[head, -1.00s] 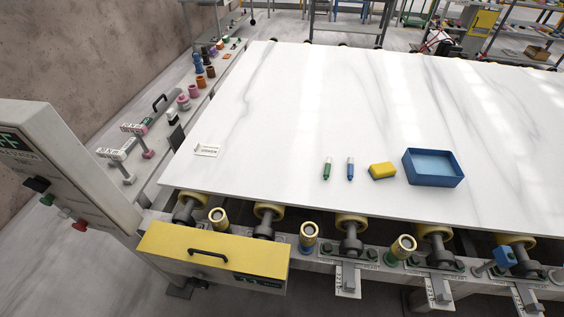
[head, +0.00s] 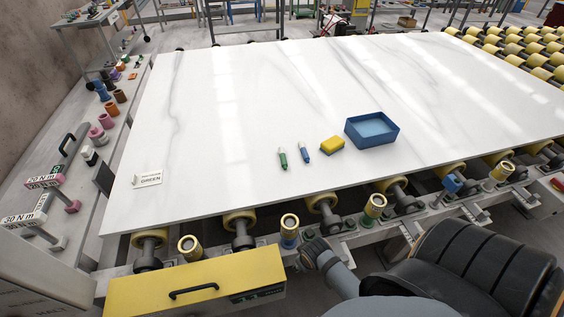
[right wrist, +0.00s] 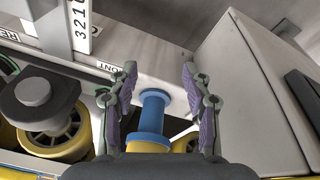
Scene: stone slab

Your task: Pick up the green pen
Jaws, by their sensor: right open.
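The green pen (head: 283,158) lies on the white stone slab (head: 220,110) near its front edge. A blue pen (head: 304,153) lies just right of it. A small card (head: 148,179) reading "GREEN" sits at the slab's left front corner. My right gripper (right wrist: 160,75) is open and empty in the right wrist view, its two purple-padded fingers apart. Behind it a blue fitting (right wrist: 153,115) of the roller frame shows between the fingers. In the head view my right arm comes in at the bottom right, well away from the green pen. My left gripper is not in view.
A yellow block (head: 332,145) and a blue tray (head: 372,143) stand right of the pens. Rollers and upright fittings line the slab's front edge, with a yellow drawer (head: 195,285) at front left. The slab's left and back areas are clear.

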